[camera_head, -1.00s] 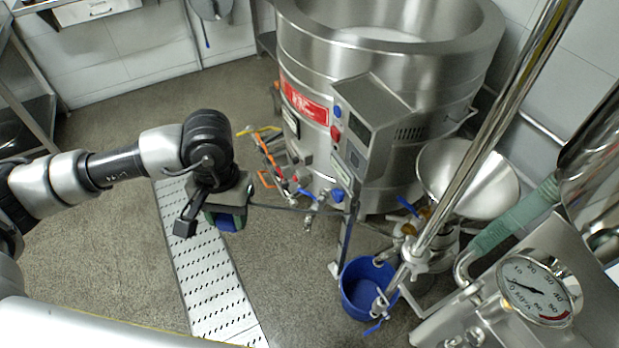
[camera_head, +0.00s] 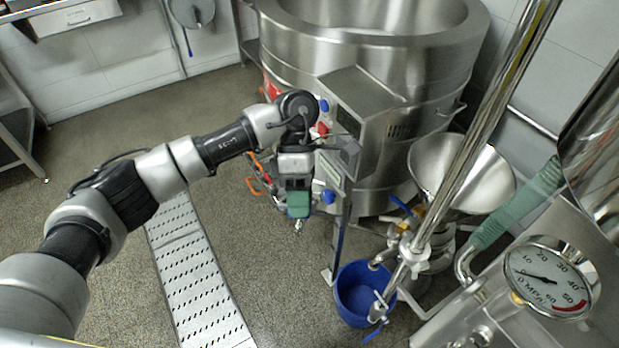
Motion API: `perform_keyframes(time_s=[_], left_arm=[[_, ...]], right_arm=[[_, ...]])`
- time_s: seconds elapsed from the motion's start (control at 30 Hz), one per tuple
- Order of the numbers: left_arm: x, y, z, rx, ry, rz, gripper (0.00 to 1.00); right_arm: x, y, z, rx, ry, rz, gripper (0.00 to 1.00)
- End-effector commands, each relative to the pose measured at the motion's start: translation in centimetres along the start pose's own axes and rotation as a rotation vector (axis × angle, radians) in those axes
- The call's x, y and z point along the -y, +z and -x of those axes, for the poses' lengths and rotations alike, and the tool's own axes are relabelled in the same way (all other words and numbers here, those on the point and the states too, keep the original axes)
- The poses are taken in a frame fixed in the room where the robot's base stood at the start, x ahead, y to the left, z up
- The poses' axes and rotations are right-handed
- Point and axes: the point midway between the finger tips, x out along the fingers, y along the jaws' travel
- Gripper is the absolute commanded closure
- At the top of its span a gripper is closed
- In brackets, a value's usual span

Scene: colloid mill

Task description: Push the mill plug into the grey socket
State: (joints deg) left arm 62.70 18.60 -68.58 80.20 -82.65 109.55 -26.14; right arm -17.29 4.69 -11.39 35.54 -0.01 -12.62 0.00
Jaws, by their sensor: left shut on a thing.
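My right gripper is not in view.
The control box (camera_head: 362,100) sits on the big steel vessel (camera_head: 375,55). A steel funnel (camera_head: 462,180), a blue bucket (camera_head: 362,292) and a pressure gauge (camera_head: 545,278) stand to the right. A slotted floor drain (camera_head: 200,285) runs below my arm. The floor at left is clear.

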Motion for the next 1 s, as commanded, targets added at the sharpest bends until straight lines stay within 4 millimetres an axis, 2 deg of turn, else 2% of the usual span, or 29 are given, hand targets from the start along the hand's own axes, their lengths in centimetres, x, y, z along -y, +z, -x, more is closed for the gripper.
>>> perform_keyframes(time_s=[0.1, 0.3, 0.5, 0.7, 0.8, 1.0], left_arm=[[-1.8, 1.2, -0.1, 0.230, -0.105, 0.286, 0.81], [-4.3, 2.8, 0.6, 0.712, -0.263, 0.714, 0.81], [-7.2, 3.5, 1.4, 1.209, -0.361, 0.982, 0.81], [-10.9, 2.8, 1.9, 1.670, -0.399, 1.097, 0.81], [-12.7, 1.9, 1.9, 1.836, -0.397, 1.108, 0.81], [-14.8, 0.5, 1.9, 2.011, -0.385, 1.096, 0.81]], right_arm=[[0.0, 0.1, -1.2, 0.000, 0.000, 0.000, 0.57], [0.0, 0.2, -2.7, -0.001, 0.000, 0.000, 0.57], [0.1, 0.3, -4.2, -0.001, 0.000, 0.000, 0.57], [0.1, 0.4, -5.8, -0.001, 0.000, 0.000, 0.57], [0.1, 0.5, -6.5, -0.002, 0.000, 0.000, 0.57], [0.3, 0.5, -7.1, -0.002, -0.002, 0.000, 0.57]])
